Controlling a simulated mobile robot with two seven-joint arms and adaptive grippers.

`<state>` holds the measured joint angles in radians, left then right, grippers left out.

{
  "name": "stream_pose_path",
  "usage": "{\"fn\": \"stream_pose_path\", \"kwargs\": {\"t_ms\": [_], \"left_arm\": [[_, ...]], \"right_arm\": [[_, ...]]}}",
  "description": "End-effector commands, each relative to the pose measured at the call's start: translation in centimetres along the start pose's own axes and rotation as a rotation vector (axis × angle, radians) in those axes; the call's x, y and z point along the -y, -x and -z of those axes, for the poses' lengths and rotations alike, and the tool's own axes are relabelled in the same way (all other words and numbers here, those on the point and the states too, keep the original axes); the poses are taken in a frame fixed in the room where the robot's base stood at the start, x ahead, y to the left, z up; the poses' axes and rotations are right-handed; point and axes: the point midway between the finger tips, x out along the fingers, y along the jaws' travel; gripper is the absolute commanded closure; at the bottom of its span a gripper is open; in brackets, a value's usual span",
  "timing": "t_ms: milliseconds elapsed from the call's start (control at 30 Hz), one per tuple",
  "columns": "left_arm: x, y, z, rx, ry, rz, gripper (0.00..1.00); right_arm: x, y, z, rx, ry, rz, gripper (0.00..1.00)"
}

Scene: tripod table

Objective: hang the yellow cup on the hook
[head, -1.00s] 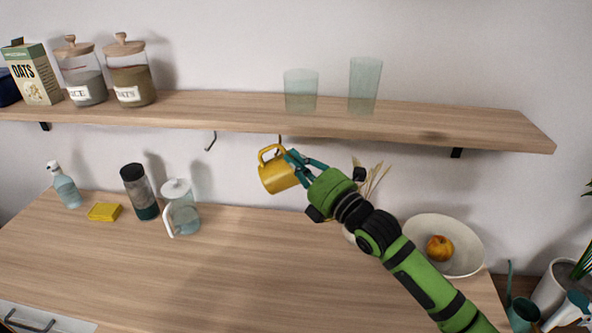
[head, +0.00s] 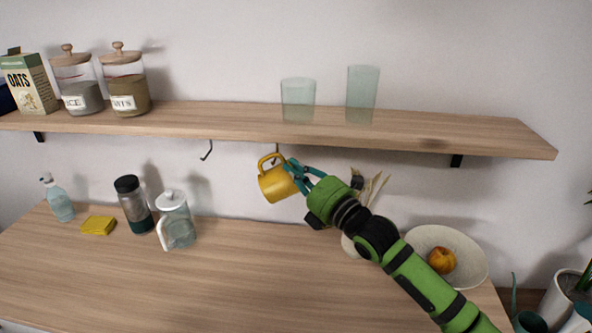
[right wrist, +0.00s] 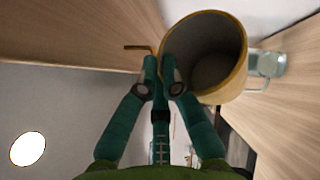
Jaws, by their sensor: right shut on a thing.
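The yellow cup (head: 276,186) is in the air under the shelf, tilted, with its handle up at its upper left. My right gripper (head: 292,171) is shut on the cup's rim side. In the right wrist view, the fingers (right wrist: 160,70) meet at the near wall of the cup (right wrist: 236,75), whose dark inside faces the camera. A hook (head: 276,153) hangs from the shelf's underside at the handle; a bent hook also shows in the right wrist view (right wrist: 137,47). I cannot tell whether it passes through the handle. My left gripper is not in view.
A second hook (head: 207,151) hangs farther left under the shelf (head: 220,116). Two glasses stand on the shelf above. A glass pitcher (head: 177,226), dark-lidded jar (head: 133,205) and bowl (head: 462,252) with fruit stand on the counter (head: 250,280). The counter's middle is clear.

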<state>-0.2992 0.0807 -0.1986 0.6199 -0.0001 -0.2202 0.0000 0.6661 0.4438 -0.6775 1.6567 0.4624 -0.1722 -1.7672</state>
Motion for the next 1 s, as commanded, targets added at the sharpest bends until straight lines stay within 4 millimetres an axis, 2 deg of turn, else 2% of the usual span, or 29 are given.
{"fn": "stream_pose_path", "kwargs": {"t_ms": [267, 333, 367, 767, 867, 1000], "left_arm": [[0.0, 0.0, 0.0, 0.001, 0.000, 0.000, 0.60], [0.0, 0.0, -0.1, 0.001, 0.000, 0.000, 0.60], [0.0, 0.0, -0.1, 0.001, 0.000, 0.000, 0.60], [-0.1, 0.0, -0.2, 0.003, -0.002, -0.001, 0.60], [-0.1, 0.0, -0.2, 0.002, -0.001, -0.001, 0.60], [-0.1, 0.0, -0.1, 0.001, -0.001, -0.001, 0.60]], "right_arm": [[-0.1, 0.0, -0.1, 0.001, 0.000, -0.003, 1.00], [-0.1, 0.0, -0.1, 0.001, 0.000, -0.003, 0.73], [-0.1, 0.0, -0.1, 0.001, 0.000, -0.003, 0.66], [0.1, 0.5, 0.0, 0.000, -0.001, 0.003, 0.66], [0.2, 1.7, 0.0, 0.000, 0.002, 0.003, 0.66], [0.2, 4.6, 0.0, 0.000, 0.002, 0.004, 0.66]]}}
